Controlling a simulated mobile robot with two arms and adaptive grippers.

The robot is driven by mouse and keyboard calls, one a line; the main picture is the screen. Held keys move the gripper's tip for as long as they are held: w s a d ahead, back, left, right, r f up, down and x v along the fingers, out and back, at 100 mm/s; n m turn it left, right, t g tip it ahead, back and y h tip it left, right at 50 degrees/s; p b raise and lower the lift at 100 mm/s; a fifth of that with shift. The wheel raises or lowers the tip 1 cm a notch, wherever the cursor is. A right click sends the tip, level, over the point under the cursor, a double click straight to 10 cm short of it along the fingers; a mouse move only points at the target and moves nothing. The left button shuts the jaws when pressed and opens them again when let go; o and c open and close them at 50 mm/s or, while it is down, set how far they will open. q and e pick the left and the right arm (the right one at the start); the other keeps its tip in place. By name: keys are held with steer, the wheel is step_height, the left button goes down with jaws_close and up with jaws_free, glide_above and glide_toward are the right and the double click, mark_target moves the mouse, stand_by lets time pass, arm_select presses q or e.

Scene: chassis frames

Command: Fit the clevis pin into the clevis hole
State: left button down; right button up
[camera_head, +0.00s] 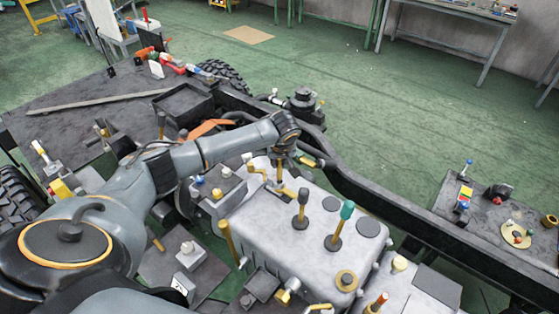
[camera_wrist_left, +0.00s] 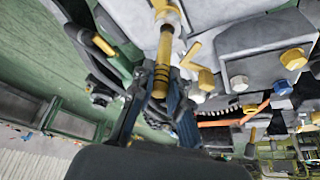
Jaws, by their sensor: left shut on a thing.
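My left arm reaches over the grey metal housing, and its gripper (camera_head: 280,160) points down near the housing's far left edge. In the left wrist view the left gripper (camera_wrist_left: 161,78) is shut on a long brass-coloured clevis pin (camera_wrist_left: 164,52). The pin's far end points at a yellow fitting (camera_wrist_left: 169,15) at the top of that view. I cannot tell whether the pin's tip is in a hole there or only close to it. The clevis hole itself is not clearly seen. My right gripper is not in view.
The grey housing (camera_head: 255,225) carries upright levers, one with a black knob (camera_head: 303,196) and one with a teal knob (camera_head: 347,210). A dark chassis rail (camera_head: 400,205) runs along its far side. Yellow bolt heads (camera_wrist_left: 294,58) and an L-shaped yellow handle (camera_wrist_left: 197,57) are close to the gripper.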

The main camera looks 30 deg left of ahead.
mark_target(280, 171)
arm_select(q)
steer(key=shift+p, duration=0.5)
stand_by(0.9)
steer(key=shift+p, duration=0.3)
steer(key=shift+f+b, duration=1.35)
steer(key=shift+f, duration=1.25)
steer(key=c, duration=1.2)
jaws_free()
steer(key=shift+r, duration=0.1)
steer(key=v, duration=1.2)
